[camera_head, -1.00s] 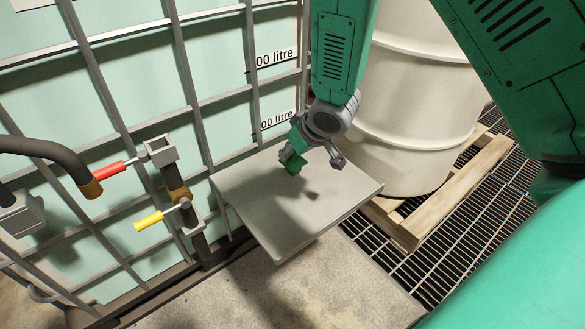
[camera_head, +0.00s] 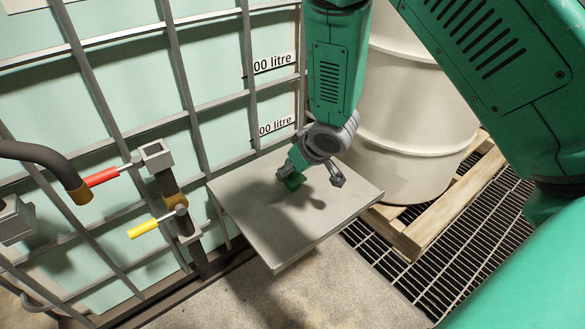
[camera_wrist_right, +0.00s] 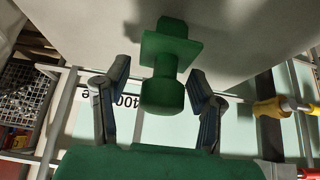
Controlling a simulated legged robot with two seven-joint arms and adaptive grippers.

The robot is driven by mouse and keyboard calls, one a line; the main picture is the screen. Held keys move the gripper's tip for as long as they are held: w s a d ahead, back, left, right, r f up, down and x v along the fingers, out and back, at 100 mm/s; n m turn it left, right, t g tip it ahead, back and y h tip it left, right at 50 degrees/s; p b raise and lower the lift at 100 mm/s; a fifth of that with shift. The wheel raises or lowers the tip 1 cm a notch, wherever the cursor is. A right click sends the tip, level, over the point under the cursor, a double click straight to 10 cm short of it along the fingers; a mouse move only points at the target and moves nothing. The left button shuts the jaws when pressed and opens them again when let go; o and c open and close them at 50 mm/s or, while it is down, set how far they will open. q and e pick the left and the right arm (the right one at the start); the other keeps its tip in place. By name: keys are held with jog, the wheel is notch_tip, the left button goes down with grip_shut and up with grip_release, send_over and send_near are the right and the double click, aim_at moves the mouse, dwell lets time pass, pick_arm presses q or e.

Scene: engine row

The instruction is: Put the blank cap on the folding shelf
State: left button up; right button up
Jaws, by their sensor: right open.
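The blank cap is a green piece with a square flange and a rounded knob. My right gripper (camera_head: 312,177) is low over the shelf. In the wrist view its fingers (camera_wrist_right: 158,75) are open on either side of the knob, with gaps showing. My left gripper is out of view.
A caged tank (camera_head: 110,95) with metal bars stands behind the shelf. Red (camera_head: 102,177) and yellow (camera_head: 150,226) valve handles stick out at the left. A cream drum (camera_head: 410,120) on a wooden pallet (camera_head: 430,220) stands right of the shelf. The shelf's front half is clear.

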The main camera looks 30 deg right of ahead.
jog(key=shift+d+r, duration=0.1)
jog(key=shift+r, duration=0.2)
jog(key=a+p+v, duration=0.1)
jog(key=p+v, duration=0.4)
jog(key=v, duration=0.7)
jog(key=s+f+g, duration=0.1)
jog(key=s+f, duration=0.2)
jog(key=f, duration=0.1)
jog(key=s+a+f+g, duration=0.1)
jog(key=s+f, duration=0.2)
jog(key=f, duration=0.1)
jog(key=s+a+f+g, duration=0.1)
jog(key=s+f, duration=0.2)
jog(key=f, duration=0.2)
jog(key=shift+s, duration=0.35)
jog(key=s+f+g, duration=0.1)
jog(key=s+f, duration=0.3)
jog(key=s, duration=0.3)
jog(key=s+a+f+g, duration=0.1)
jog(key=s+f+g, duration=0.1)
jog(key=s+f, duration=0.2)
jog(key=s, duration=0.3)
jog(key=shift+f+h, duration=0.2)
jog(key=shift+h, duration=0.1)
jog(key=shift+a+r, duration=0.1)
jog(key=shift+a, duration=0.05)
notch_tip(320, 180, up, 11)
jog(key=p, duration=1.1)
